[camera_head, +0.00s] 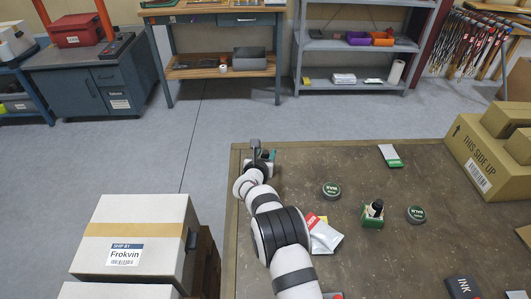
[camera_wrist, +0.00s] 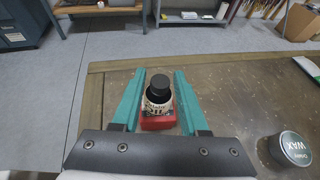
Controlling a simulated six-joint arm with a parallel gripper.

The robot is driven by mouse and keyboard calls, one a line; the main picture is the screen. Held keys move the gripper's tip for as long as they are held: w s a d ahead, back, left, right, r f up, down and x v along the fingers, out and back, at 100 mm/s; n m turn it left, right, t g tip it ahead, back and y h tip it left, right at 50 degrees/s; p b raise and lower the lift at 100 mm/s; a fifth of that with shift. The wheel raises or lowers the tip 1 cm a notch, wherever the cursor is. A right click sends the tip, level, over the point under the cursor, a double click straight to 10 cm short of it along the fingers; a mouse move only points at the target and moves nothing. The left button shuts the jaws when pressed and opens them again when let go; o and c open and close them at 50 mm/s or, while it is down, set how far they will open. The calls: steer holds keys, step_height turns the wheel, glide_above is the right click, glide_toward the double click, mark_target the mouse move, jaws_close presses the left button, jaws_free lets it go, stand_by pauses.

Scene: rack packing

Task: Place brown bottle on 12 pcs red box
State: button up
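In the wrist view a small bottle with a black cap (camera_wrist: 158,86) and a pale printed label stands upright between the teal fingers of my gripper (camera_wrist: 158,100). A red box (camera_wrist: 158,123) shows directly beneath and around its base. The fingers are spread, one on each side, with narrow gaps to the bottle. The bottle's body colour is hard to tell. In the head view my gripper (camera_head: 264,156) is at the table's far left corner; the red box is hidden there. Another dark bottle (camera_head: 376,207) stands in a green box (camera_head: 372,221) at mid-table.
Two round wax tins (camera_head: 331,190) (camera_head: 416,214) lie near the green box. A green-white packet (camera_head: 390,155) lies at the back. Cardboard boxes (camera_head: 485,160) stand at right. The table (camera_head: 325,160) is clear between gripper and packet.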

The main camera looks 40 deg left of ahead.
steer(key=shift+o, duration=0.6)
